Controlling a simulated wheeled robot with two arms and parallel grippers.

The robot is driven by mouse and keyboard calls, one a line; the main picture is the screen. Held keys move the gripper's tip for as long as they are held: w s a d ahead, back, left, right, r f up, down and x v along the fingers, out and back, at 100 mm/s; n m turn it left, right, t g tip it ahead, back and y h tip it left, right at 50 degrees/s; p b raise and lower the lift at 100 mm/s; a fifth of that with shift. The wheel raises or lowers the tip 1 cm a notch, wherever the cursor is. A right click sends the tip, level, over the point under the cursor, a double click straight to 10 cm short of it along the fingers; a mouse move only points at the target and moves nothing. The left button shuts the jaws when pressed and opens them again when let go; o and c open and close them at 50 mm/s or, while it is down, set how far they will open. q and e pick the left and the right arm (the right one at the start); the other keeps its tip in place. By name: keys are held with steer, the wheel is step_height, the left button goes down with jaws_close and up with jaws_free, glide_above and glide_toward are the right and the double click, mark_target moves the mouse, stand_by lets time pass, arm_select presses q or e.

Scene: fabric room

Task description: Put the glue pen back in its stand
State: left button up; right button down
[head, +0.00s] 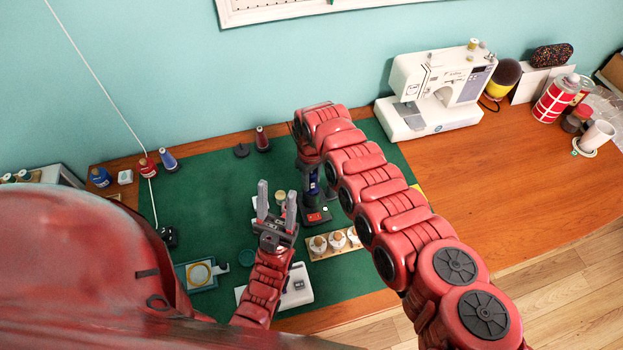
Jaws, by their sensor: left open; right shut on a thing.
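My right arm reaches over from the right and bends down. Its gripper (310,172) points down and is shut on a slim dark thing with a bluish-purple part (314,186), which looks like the glue pen. The pen is mostly hidden by the gripper and wrist. Directly below is a dark stand (316,216) with a small red patch on its front. I cannot tell whether the pen is in the stand or just above it. My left gripper (277,194) is open, fingers pointing up and away, to the left of the stand, with nothing visibly held.
A wooden tray of small jars (324,254) lies in front of the stand. A white device (297,290) sits near the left forearm. A sewing machine (436,90) stands back right.

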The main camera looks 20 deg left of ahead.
steer(key=shift+c, duration=2.2)
jaws_free()
step_height(320, 180, up, 18)
steer(key=p, duration=1.3)
steer(key=shift+f, duration=0.25)
steer(key=shift+f, duration=0.1)
